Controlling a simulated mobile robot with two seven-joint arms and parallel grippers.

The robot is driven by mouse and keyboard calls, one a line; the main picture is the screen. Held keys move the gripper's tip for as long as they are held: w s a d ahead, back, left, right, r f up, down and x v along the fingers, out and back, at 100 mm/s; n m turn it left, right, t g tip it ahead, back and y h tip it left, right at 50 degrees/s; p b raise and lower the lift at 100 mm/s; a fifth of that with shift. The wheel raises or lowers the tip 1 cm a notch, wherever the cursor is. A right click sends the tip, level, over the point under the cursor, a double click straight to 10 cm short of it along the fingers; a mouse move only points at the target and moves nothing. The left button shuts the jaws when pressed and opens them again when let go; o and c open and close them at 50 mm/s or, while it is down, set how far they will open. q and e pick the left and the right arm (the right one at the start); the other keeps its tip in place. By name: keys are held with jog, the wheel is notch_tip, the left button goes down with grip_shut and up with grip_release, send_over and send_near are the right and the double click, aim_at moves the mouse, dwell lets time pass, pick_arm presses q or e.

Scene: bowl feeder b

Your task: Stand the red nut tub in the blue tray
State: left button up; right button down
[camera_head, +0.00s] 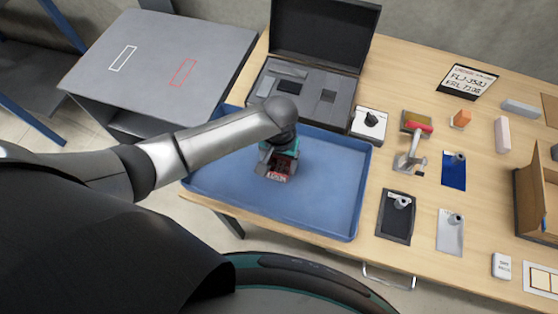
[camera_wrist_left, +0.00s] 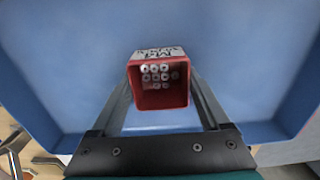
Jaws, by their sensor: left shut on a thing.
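The blue tray (camera_head: 330,185) lies on the wooden table near its front left edge. The red nut tub (camera_head: 275,176) is in my left gripper (camera_head: 278,166), over the tray's left-middle part. In the left wrist view the red nut tub (camera_wrist_left: 160,97) sits between the two fingers of my left gripper (camera_wrist_left: 160,100), its open top facing the camera, with several nuts inside and a white label on its far side. The blue tray (camera_wrist_left: 80,50) fills the background there. I cannot tell whether the tub touches the tray floor. My right gripper is not in view.
An open black case (camera_head: 310,95) stands behind the tray. A white box with a black knob (camera_head: 369,123) is at its back right corner. The tray's right half is clear.

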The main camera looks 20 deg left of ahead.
aim_at(279, 170)
pick_arm(q)
jog(key=o, duration=1.2)
notch_tip(279, 170, up, 12)
jog(key=p, duration=0.2)
jog(key=shift+r+p, duration=0.15)
jog(key=shift+p, duration=0.25)
